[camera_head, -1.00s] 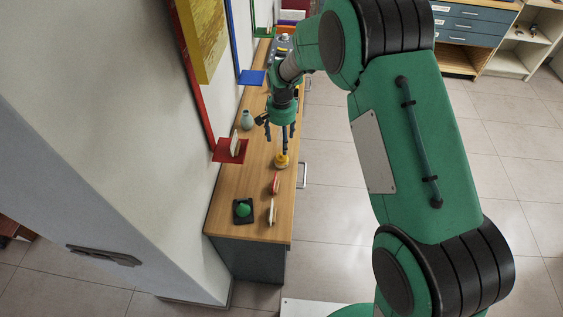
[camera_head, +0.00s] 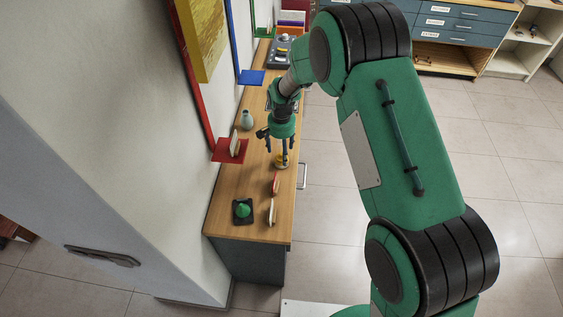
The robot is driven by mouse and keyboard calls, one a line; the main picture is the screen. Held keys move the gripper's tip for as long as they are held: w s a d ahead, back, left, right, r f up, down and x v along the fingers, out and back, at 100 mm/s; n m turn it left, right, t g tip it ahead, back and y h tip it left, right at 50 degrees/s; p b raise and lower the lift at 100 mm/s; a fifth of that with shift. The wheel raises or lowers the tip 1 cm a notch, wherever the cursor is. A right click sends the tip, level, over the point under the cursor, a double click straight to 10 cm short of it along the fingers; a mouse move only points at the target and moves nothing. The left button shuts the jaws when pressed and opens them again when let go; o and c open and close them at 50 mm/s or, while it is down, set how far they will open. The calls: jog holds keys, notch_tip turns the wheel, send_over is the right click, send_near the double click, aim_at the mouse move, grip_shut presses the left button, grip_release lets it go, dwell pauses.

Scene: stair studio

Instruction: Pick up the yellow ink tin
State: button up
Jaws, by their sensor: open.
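The yellow ink tin (camera_head: 281,162) stands on the wooden counter (camera_head: 232,187), near its right edge. My gripper (camera_head: 277,153) points down over the counter with its fingers spread. One finger is at the tin and overlaps its upper part in the picture; the other finger is to the left of the tin. I cannot tell whether the finger touches the tin. The fingers hide part of the tin.
A red item (camera_head: 275,184), a white item (camera_head: 271,212) and a green object on a dark base (camera_head: 243,209) are nearer on the counter. A grey vase (camera_head: 247,120) stands behind. A red shelf (camera_head: 230,151) juts from the left wall.

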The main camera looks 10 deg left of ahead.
aim_at(281, 153)
jog(key=shift+s+f+b, duration=0.1)
jog(key=shift+f+b, duration=0.3)
jog(key=shift+f, duration=2)
jog(key=c, duration=1.6)
jog(key=shift+o, duration=0.2)
jog(key=shift+r, duration=0.8)
notch_tip(281, 153, up, 2)
jog(key=shift+r+p, duration=0.2)
jog(key=shift+p, duration=0.2)
jog(key=s+d, duration=0.2)
jog(key=s, duration=0.3)
jog(key=s+d+p, duration=0.1)
jog(key=s+d, duration=0.1)
jog(key=s, duration=0.3)
jog(key=s+d+r, duration=0.1)
jog(key=s+d, duration=0.1)
jog(key=s, duration=0.2)
jog(key=shift+s, duration=0.4)
